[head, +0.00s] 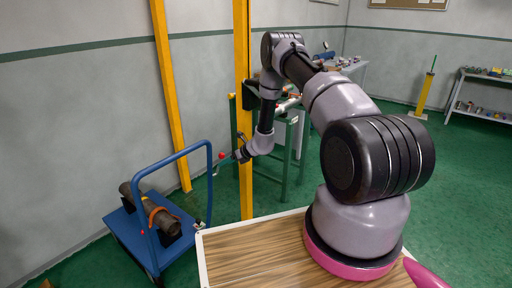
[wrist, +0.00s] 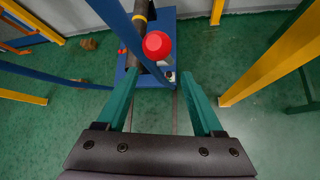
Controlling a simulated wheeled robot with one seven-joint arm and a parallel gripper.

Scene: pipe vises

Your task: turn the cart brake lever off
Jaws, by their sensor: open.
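The blue cart (head: 125,223) stands on the floor at the left, with a tall blue push handle (head: 178,155). A lever with a red ball knob (head: 221,156) stands out beside the right post of the handle. My gripper (head: 238,155) is just right of the knob in the head view, with a small gap. In the wrist view the red knob (wrist: 157,45) lies ahead of my gripper (wrist: 159,78), roughly in line with the gap between the two teal fingers. The fingers are spread and empty. The lever's stem is mostly hidden behind the knob there.
A brown pipe (head: 150,210) lies on the cart. Yellow posts (head: 244,110) stand close to my arm, and a green stand (head: 290,150) is behind it. A wooden-topped table (head: 255,255) is in front. Open green floor shows around the cart.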

